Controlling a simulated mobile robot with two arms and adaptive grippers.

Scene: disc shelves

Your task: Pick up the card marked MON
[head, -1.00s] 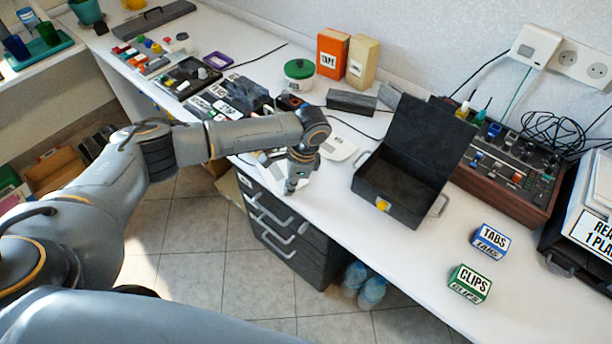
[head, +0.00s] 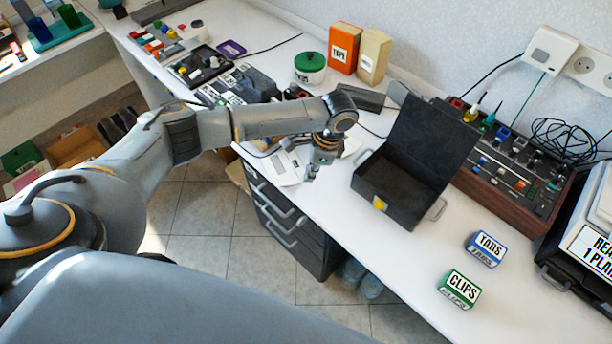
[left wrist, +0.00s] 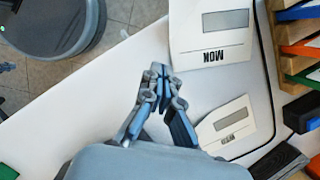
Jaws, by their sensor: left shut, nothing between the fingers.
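The card marked MON (left wrist: 210,52) lies flat on the white desk in the left wrist view, white with a grey window, its letters upside down. A second white card (left wrist: 234,118) lies below it; its mark is too blurred to read. My left gripper (left wrist: 160,70) is shut and empty, its tips just left of the MON card, apart from it in the picture. In the head view my left gripper (head: 312,172) is over the desk's front part, with a white card (head: 285,170) to its left. I cannot tell which card that is. My right gripper is out of view.
An open black case (head: 395,190) stands right of my left gripper. A TABS box (head: 484,249) and a CLIPS box (head: 459,289) stand farther right. A cable (left wrist: 262,60) runs beside the cards. The desk's front edge is close to my left gripper.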

